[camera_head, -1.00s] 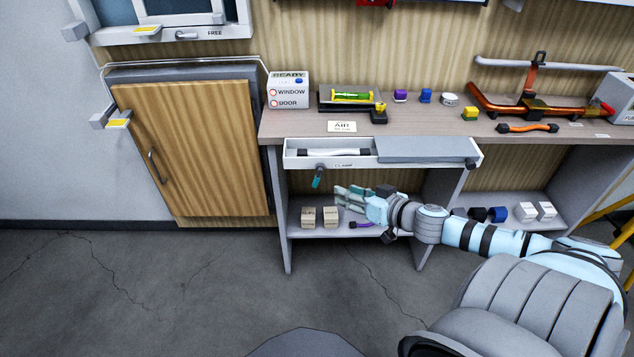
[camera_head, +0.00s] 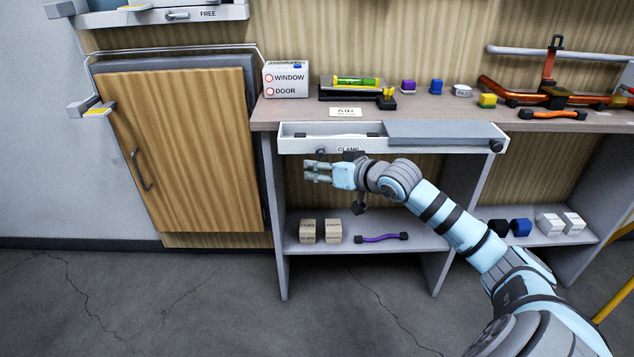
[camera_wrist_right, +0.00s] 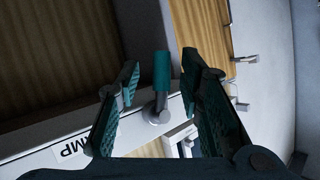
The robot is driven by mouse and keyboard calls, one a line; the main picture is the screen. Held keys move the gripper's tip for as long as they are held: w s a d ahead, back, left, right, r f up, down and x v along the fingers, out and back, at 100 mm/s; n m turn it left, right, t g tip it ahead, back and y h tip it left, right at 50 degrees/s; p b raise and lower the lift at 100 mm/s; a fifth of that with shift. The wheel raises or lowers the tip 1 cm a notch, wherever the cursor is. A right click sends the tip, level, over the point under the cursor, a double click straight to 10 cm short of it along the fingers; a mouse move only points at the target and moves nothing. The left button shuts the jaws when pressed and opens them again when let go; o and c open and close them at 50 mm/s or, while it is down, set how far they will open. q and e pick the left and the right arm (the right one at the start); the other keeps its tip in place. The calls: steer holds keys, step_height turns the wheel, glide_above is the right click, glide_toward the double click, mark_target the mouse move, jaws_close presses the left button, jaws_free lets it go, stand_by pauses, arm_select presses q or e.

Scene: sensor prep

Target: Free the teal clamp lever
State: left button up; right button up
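The teal clamp lever (camera_wrist_right: 162,71) shows in the right wrist view, with its grey pivot (camera_wrist_right: 156,112) on the white front of the clamp drawer. It stands between the two spread fingers of my right gripper, with a gap on each side. In the head view my right gripper (camera_head: 318,170) is just below the left end of the clamp drawer (camera_head: 440,145), and it hides the teal handle. The gripper is open and holds nothing. My left gripper is not in view.
The desk top (camera_head: 440,110) above carries a green vial in a stand (camera_head: 357,82), small coloured blocks and an orange clamp frame. On the shelf below lie two cardboard boxes (camera_head: 307,231) and a purple-handled piece (camera_head: 381,238). A wooden door (camera_head: 180,150) stands left.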

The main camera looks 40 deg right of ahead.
steer(key=shift+x, duration=1.05)
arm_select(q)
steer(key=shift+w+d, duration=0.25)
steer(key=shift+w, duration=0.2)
arm_select(e)
steer(key=shift+r, duration=0.1)
